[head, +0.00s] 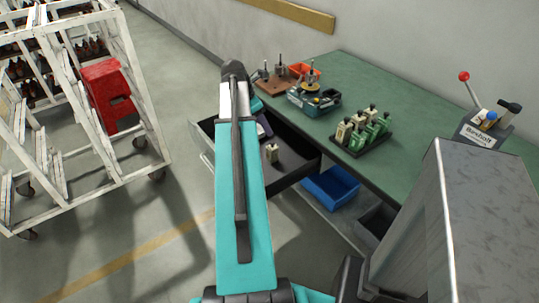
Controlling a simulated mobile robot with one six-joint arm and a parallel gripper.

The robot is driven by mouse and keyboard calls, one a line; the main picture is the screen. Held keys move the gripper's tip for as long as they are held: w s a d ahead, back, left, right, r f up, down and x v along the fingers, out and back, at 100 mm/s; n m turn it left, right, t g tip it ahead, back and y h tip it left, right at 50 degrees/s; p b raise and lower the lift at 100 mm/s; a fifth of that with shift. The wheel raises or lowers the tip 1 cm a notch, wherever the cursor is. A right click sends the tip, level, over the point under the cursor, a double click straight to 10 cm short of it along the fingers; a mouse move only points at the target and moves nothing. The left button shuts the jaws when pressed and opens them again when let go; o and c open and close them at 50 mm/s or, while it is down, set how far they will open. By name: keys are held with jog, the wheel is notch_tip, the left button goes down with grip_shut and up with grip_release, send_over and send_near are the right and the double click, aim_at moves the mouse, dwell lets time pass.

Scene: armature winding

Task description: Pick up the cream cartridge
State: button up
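A small cream cartridge (271,152) with a dark top stands upright in the open dark drawer (298,166) under the green bench. More cream cartridges (343,131) stand beside green cartridges (364,138) in a black tray (362,151) on the bench top. My teal arm crosses the middle of the view and covers the left part of the drawer. My gripper is hidden behind the arm, so its fingers and its distance to the cartridges do not show.
The green bench (415,128) also holds a teal winding fixture (315,102), a brown board with tools (280,82) and an orange bin (304,72). A blue bin (330,188) sits below. A white rack (66,100) stands left; the floor between is clear. A grey metal box (480,220) stands at right.

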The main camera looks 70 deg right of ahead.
aim_at(271, 143)
jog(key=shift+w, duration=0.1)
jog(key=shift+x, duration=4.3)
jog(key=shift+f, duration=0.1)
jog(key=shift+w+p+x, duration=0.1)
jog(key=shift+p+x, duration=0.2)
jog(key=shift+x, duration=0.95)
jog(key=shift+w+p+x, duration=0.15)
jog(key=shift+p+x, duration=0.1)
jog(key=shift+x, duration=1)
jog(key=shift+a+f, duration=0.1)
jog(key=shift+a, duration=0.05)
jog(key=c, duration=1.3)
